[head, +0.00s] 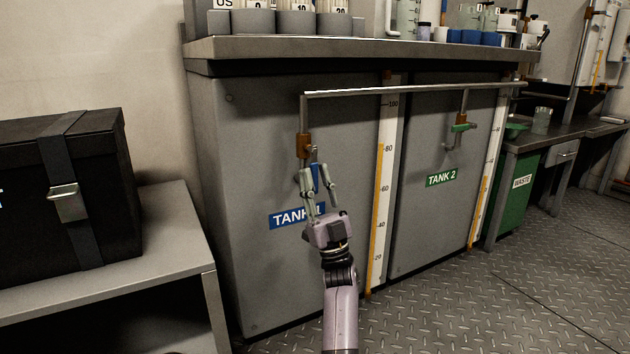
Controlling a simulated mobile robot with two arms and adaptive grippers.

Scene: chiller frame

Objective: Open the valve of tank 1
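The grey tank 1 (345,140) stands left of tank 2, with a blue label (288,219) reading TANK 1, partly hidden by my gripper. The tank 1 valve has an orange-brown body (304,146) on a vertical pipe and a blue handle (315,176) hanging below it.
Tank 2 (435,215) has a valve with a green handle (461,127). A horizontal pipe (400,90) runs above both valves, under the counter edge (350,50). A black case (100,190) sits on a low table (150,245) at left. The floor at right is clear.

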